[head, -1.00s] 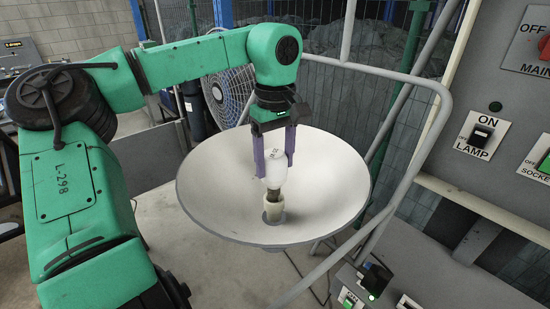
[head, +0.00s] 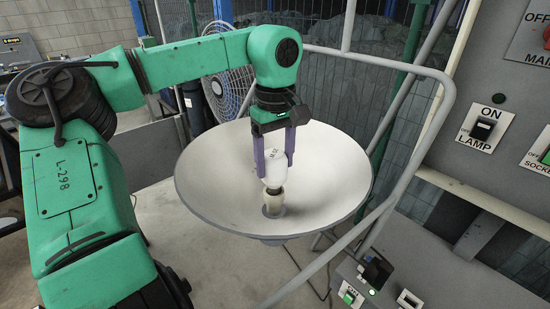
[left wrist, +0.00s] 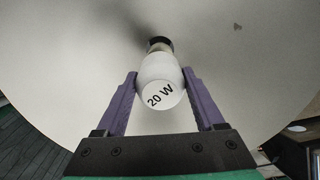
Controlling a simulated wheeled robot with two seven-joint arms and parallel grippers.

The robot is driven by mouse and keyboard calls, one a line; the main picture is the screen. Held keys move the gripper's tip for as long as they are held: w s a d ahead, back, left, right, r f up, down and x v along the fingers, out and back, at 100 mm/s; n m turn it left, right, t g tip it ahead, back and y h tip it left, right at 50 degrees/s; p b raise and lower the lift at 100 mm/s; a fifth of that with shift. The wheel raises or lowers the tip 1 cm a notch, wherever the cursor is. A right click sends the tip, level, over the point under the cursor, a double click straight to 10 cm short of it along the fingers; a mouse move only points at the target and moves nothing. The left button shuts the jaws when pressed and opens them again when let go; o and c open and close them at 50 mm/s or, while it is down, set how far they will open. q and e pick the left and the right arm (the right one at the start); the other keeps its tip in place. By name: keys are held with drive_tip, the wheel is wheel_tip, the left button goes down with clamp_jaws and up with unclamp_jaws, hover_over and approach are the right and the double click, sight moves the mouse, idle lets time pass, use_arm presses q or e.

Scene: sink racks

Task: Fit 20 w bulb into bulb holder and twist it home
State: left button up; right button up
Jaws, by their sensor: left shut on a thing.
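The white 20 W bulb (head: 275,167) is upright, metal base down, between the purple fingers of my left gripper (head: 275,172), which is shut on it. In the left wrist view the bulb (left wrist: 160,83) shows its "20 W" print facing the camera. The cream bulb holder (head: 273,203) stands at the middle of a wide white dish (head: 215,185). The bulb is right above the holder, with a thin dark band of its base showing at the holder's mouth. I cannot tell how deep the base sits. My right gripper is out of view.
A grey tube frame (head: 440,110) curves around the dish's right side. A panel with a lamp switch (head: 483,129) stands at the right, and a lower switch box (head: 355,290) is below it. A fan (head: 232,92) stands behind the dish.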

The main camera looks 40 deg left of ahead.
use_arm(q)
drive_tip(key=shift+f+b, duration=0.45)
drive_tip(key=shift+f, duration=0.35)
drive_tip(key=o, duration=1.3)
wheel_tip(320, 180, up, 5)
drive_tip(key=p, duration=0.4)
drive_tip(key=shift+f, duration=0.2)
wheel_tip(320, 180, up, 10)
drive_tip(key=shift+d+f, duration=0.1)
